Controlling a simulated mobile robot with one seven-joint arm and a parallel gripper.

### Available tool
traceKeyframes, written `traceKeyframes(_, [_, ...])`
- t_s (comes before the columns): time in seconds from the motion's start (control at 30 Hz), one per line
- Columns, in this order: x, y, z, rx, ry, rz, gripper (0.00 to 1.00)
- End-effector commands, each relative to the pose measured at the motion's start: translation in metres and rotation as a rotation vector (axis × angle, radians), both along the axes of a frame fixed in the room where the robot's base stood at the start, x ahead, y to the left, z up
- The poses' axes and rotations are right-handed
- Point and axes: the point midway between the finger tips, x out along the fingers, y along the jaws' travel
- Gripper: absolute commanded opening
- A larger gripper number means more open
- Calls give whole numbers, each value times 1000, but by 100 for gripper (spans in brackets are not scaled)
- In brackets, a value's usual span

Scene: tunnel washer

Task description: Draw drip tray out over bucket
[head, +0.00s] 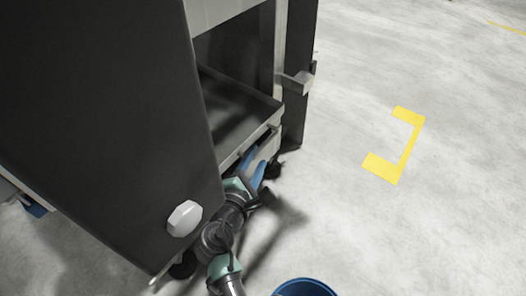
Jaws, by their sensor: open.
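My gripper (255,164) has blue fingers, spread apart, low at the open side of the dark machine. What looks like the drip tray is a pale grey front (271,146) just below the machine's lower shelf. The fingers overlap this front in the picture; I cannot tell whether they touch it. The rest of the tray is hidden inside the machine and behind my gripper. The blue bucket (305,282) stands on the floor at the bottom edge, cut off by the frame, apart from the tray and my gripper.
The machine's large dark panel (105,110) with a white knob (184,218) fills the left, close beside my arm. A grey bracket (298,82) sticks out at the machine's right post. The concrete floor to the right is clear, with a yellow marking (409,148).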

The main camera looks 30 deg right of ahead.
Motion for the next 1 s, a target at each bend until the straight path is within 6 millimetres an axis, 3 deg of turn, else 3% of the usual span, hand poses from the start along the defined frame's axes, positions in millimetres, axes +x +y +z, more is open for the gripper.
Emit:
traceKeyframes(0.1, [14, -19, -9, 1, -2, -4, 45])
traceKeyframes(0.3, [29, -37, -13, 0, -1, -1, 45])
traceKeyframes(0.7, [33, -42, -11, 1, -1, 0, 45])
traceKeyframes(0.93, [33, -42, -12, 1, -1, 0, 3])
traceKeyframes(1.0, [33, -42, -12, 1, -1, 0, 0])
